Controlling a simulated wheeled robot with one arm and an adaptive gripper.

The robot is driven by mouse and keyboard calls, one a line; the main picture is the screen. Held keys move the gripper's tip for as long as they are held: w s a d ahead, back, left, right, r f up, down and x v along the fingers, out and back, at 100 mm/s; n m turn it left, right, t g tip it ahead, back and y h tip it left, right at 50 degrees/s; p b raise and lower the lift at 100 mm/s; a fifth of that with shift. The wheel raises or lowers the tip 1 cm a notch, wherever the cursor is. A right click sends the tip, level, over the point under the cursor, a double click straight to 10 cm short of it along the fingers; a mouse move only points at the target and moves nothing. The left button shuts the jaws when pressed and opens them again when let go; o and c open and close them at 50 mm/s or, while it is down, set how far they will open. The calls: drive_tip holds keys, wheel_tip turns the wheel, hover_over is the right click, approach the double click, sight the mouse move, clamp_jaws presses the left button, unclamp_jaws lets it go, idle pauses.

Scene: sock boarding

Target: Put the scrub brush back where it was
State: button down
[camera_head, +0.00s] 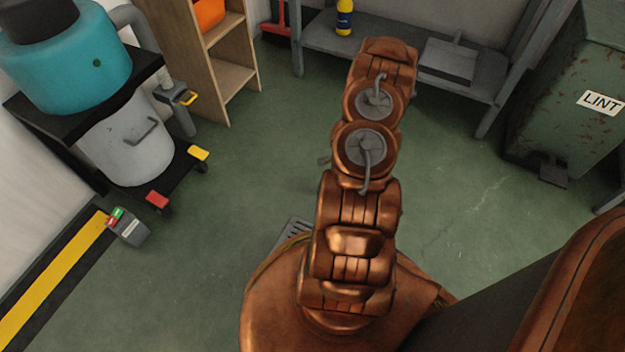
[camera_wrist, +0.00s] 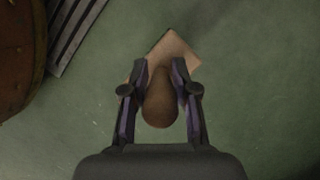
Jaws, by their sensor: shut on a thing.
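My gripper (camera_wrist: 160,72) shows in the wrist view, with its two dark fingers closed on either side of a rounded brown handle, which I take for the scrub brush (camera_wrist: 160,105). A paler tan, square-cornered part (camera_wrist: 175,47) shows beyond the fingertips; I cannot tell for certain whether it is the brush's block. Green floor lies behind it. In the head view my own copper arm hides the gripper and the brush.
A wooden shelf (camera_head: 232,78) and a cart (camera_head: 70,112) stand left, a LINT bin (camera_head: 565,95) right. The floor (camera_head: 235,180) between is mostly clear.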

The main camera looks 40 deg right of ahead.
drive_tip(key=w+a+f+b, duration=0.2)
drive_tip(key=w+f+b, duration=0.2)
drive_tip(key=w, duration=0.5)
drive_tip(key=shift+w+a+f+b, duration=0.25)
drive_tip(key=shift+w+b, duration=0.15)
drive_tip(key=shift+b, duration=0.05)
drive_tip(key=shift+f, duration=0.15)
drive_tip(key=c, duration=0.9)
unclamp_jaws()
